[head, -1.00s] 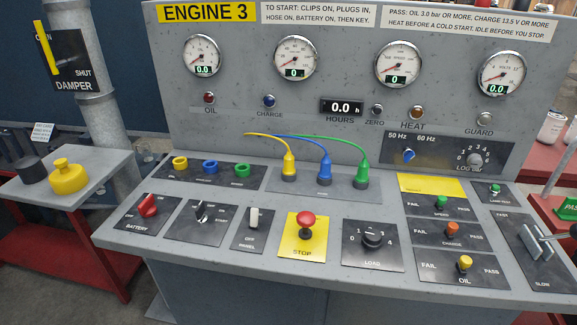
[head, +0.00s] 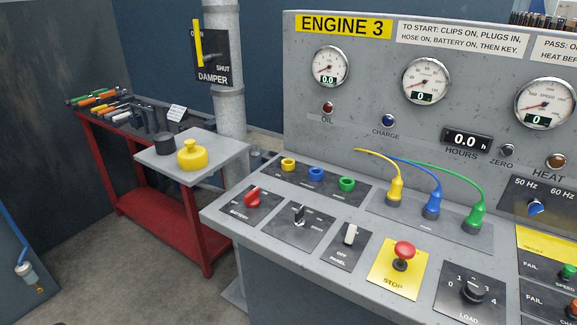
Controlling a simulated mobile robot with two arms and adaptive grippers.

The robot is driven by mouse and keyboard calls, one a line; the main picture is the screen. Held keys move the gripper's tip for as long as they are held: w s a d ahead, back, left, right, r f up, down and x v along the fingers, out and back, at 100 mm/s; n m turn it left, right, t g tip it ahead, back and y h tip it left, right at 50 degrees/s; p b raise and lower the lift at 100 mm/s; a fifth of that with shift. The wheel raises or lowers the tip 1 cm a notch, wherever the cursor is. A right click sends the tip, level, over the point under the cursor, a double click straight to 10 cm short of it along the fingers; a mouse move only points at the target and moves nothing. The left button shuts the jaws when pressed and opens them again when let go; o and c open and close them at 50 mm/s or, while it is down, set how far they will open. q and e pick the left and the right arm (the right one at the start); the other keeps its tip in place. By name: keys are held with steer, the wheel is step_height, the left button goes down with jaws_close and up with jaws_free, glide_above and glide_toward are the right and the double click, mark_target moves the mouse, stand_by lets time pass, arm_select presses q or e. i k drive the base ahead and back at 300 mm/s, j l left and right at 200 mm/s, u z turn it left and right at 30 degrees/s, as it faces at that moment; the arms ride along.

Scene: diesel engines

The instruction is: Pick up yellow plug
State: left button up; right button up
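The yellow plug (head: 395,188) stands upright in a holder on the right part of the engine panel, with a yellow cable running from its top to the left. A blue plug (head: 432,205) and a green plug (head: 475,214) stand in a row to its right, each with its own cable. A yellow socket ring (head: 288,164) sits on a dark plate to the left, beside a blue ring (head: 316,173) and a green ring (head: 346,184). Neither of my grippers shows in the head view.
A grey side stand holds a yellow knobbed object (head: 191,155) and a black cylinder (head: 164,144). A red tool bench (head: 125,205) is at the left. A grey pipe (head: 229,90) rises behind the stand. A red stop button (head: 404,250) sticks up in front of the plugs.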

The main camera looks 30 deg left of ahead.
mark_target(394, 194)
steer(key=l+u, duration=0.15)
steer(key=l, duration=1.75)
